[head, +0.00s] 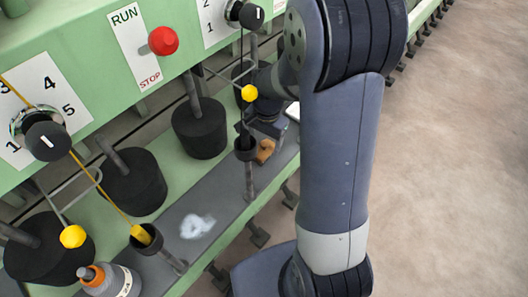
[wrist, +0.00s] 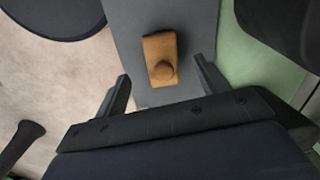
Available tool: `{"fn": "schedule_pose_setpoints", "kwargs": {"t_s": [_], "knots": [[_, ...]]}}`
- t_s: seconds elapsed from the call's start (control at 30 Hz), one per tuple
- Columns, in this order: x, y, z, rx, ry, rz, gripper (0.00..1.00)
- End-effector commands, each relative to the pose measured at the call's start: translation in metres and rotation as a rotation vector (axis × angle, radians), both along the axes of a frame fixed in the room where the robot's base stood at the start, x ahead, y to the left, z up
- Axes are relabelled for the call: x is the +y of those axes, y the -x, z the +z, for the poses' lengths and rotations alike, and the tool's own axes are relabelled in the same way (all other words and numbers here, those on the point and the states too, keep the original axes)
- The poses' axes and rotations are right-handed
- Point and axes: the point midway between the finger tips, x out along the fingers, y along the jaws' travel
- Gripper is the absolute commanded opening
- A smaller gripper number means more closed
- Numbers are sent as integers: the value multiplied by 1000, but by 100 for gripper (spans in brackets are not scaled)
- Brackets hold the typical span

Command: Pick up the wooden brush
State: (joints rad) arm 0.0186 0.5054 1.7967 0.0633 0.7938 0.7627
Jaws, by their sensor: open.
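The wooden brush (wrist: 158,48) is a small brown block with a round knob on top, lying on the grey ledge. In the head view the brush (head: 265,149) shows small, partly hidden behind a dark spindle part. My gripper (wrist: 162,76) is open, with one finger to each side of the brush's near end in the wrist view. Nothing is held. The height of the fingers above the brush is hard to tell. In the head view my arm hides much of the gripper.
The grey ledge (head: 228,192) carries a whitish fluff patch (head: 197,226) and a grey-and-orange bobbin (head: 108,279) at the lower left. Black weights (head: 200,128), thin spindles and the green machine panel with a red stop knob (head: 163,40) stand close by. Open floor lies right.

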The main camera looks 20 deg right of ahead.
Motion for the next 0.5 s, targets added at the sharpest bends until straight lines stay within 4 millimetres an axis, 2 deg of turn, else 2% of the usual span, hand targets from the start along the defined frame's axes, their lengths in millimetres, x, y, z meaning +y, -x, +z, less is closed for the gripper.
{"fn": "schedule_pose_setpoints", "kwargs": {"t_s": [0.3, 0.5], "knots": [[-4, -7, -41, 4, -1, 0, 70], [-3, -8, -50, 0, 0, 0, 70]]}}
